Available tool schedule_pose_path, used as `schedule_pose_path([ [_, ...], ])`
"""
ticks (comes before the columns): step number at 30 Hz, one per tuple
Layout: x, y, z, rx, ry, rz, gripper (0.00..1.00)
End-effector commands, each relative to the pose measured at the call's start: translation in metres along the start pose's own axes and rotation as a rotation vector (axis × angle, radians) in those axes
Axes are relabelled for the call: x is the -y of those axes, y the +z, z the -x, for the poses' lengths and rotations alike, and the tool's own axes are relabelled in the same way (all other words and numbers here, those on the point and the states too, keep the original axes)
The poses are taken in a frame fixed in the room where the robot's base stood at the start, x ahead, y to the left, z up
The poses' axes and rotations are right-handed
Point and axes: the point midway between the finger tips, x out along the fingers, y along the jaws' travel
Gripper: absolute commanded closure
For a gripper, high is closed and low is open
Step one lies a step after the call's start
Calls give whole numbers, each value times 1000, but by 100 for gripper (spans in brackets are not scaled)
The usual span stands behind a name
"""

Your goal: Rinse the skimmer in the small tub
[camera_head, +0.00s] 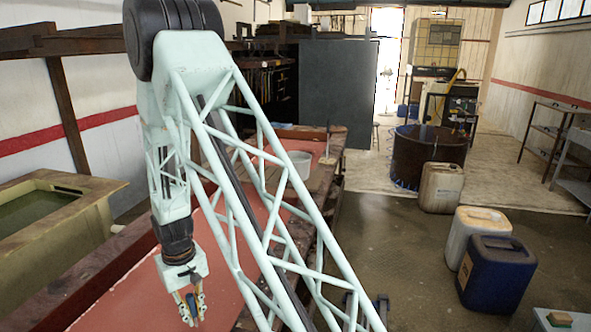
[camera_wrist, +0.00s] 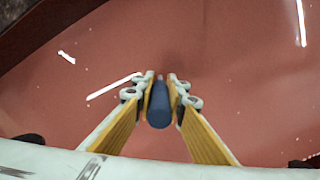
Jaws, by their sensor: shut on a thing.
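My gripper (camera_head: 190,308) hangs pointing down over the red surface of the long bench (camera_head: 130,305). In the wrist view my gripper (camera_wrist: 160,88) is shut on a dark blue rounded handle (camera_wrist: 158,107), which I take to be the skimmer's. The blue handle also shows between the fingers in the head view (camera_head: 191,303). The skimmer's head cannot be made out in either view. A small pale grey tub (camera_head: 298,158) stands farther along the bench, partly behind my arm's lattice, well away from my gripper.
A large greenish tank (camera_head: 85,190) with dark liquid stands left of the bench. On the floor to the right are a dark round vat (camera_head: 428,155), a beige canister (camera_head: 440,188), a white canister (camera_head: 470,228) and a blue canister (camera_head: 497,275). The red bench top around my gripper looks clear.

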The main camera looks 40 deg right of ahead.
Motion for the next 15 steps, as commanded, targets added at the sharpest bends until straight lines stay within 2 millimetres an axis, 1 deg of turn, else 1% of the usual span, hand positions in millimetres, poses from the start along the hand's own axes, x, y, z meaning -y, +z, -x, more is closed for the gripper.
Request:
schedule_pose_path([
  [10,0,0,2,0,0,0,100],
  [15,0,0,9,0,0,0,100],
])
